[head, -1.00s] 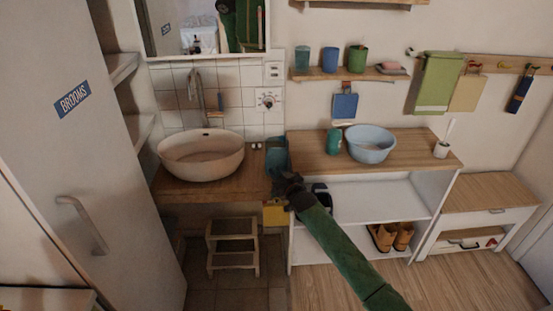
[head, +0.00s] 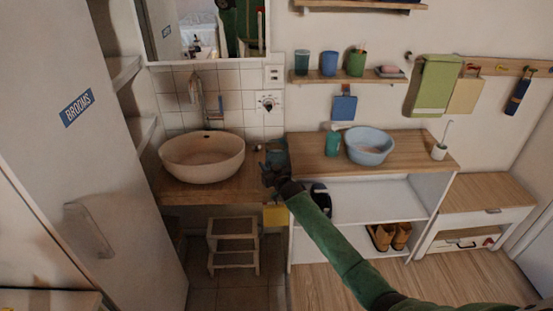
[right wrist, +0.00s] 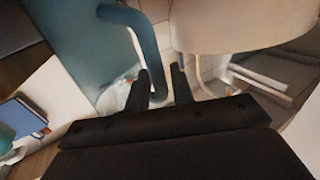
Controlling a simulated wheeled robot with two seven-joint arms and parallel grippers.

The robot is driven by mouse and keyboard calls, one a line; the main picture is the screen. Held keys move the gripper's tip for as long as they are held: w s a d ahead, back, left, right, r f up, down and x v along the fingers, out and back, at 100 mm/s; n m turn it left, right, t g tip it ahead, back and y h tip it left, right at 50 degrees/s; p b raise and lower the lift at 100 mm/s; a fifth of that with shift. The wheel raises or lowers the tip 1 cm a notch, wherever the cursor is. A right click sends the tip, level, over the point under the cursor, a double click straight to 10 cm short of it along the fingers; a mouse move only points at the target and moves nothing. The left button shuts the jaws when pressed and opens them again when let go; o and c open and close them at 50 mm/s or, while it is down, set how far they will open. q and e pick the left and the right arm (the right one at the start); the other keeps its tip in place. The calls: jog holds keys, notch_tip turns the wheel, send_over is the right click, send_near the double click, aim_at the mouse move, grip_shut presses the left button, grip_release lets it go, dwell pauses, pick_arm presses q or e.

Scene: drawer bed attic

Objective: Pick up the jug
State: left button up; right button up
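The jug (head: 277,152) is blue-teal and stands on the wooden counter just right of the washbasin. My right gripper (head: 268,172) is at its front and hides its lower part in the head view. In the right wrist view, the jug's body (right wrist: 82,45) fills the upper left and its curved handle (right wrist: 150,38) comes down towards the fingers. The right gripper (right wrist: 162,75) has its two fingers apart, with the lower part of the handle showing between them. I cannot tell whether they touch it. My left gripper is not in view.
The pale washbasin (head: 202,157) is close on the left of the jug. A wooden-topped shelf unit (head: 310,152) to the right bears a green cup (head: 333,143) and a blue basin (head: 369,146). A step stool (head: 233,245) stands below the counter.

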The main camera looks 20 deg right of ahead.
grip_shut()
